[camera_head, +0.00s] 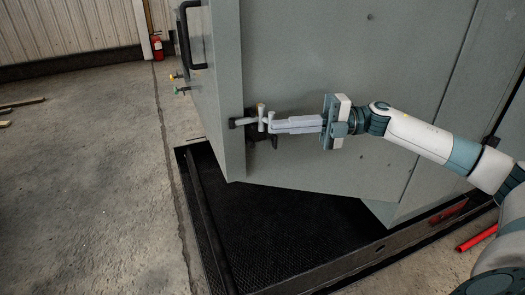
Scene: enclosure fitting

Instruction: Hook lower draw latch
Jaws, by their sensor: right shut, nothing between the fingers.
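The lower draw latch (262,118) sits near the left edge of the grey-green enclosure door (330,60), low on the panel. It has light metal parts and a dark bracket (238,123) on its left side. My right gripper (272,125) comes in from the right, with its long pale fingers closed together and their tips at the latch. Nothing shows between the fingers. I cannot tell whether the tips touch the latch or whether its hook is engaged. My left gripper does not show.
The enclosure stands over a black textured base tray (240,240) with a raised rim. A black handle (188,35) is on its left side. A red fire extinguisher (157,46) stands by the far wall. A red bar (477,238) lies at the right. The concrete floor at left is mostly clear.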

